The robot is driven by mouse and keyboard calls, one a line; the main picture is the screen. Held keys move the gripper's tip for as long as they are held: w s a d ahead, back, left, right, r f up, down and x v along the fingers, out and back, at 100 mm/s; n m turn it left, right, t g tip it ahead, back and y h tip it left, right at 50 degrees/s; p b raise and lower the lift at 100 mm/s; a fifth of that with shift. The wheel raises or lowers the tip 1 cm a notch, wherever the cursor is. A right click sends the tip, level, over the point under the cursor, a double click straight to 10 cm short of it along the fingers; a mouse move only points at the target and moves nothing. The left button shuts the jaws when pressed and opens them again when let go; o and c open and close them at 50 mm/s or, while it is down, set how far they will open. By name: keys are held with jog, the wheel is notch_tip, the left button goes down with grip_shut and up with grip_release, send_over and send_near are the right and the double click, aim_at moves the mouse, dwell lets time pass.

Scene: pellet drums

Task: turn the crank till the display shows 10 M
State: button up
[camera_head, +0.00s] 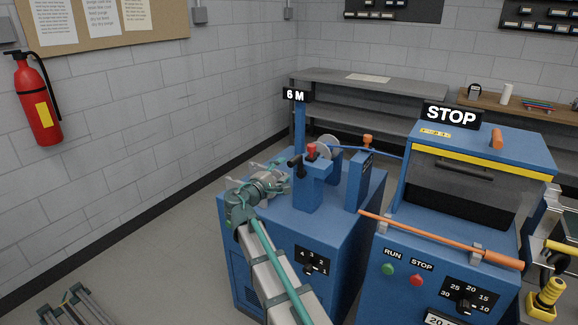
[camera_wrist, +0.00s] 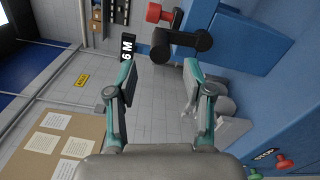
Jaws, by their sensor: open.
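The display (camera_head: 295,96) on a blue post reads 6 M; it also shows sideways in the wrist view (camera_wrist: 128,48). The black crank (camera_head: 296,162) sits on the left side of the blue machine head, below a red knob (camera_head: 311,147). In the wrist view the crank (camera_wrist: 182,44) lies just beyond my fingertips, its handle end roughly in line with the gap. My gripper (camera_head: 284,178) is open and empty, just left of the crank. Both fingers of my gripper (camera_wrist: 160,80) show in the wrist view, apart from each other; I see no clear contact with the crank.
The blue cabinet (camera_head: 345,238) under the crank carries a numbered dial (camera_head: 314,261). To its right stands a blue machine with a STOP sign (camera_head: 451,115) and an orange bar (camera_head: 440,240). A grey bench (camera_head: 365,90) is behind. Floor at the left is mostly clear.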

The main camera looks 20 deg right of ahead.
jog(key=v, duration=0.5)
dwell(0.8)
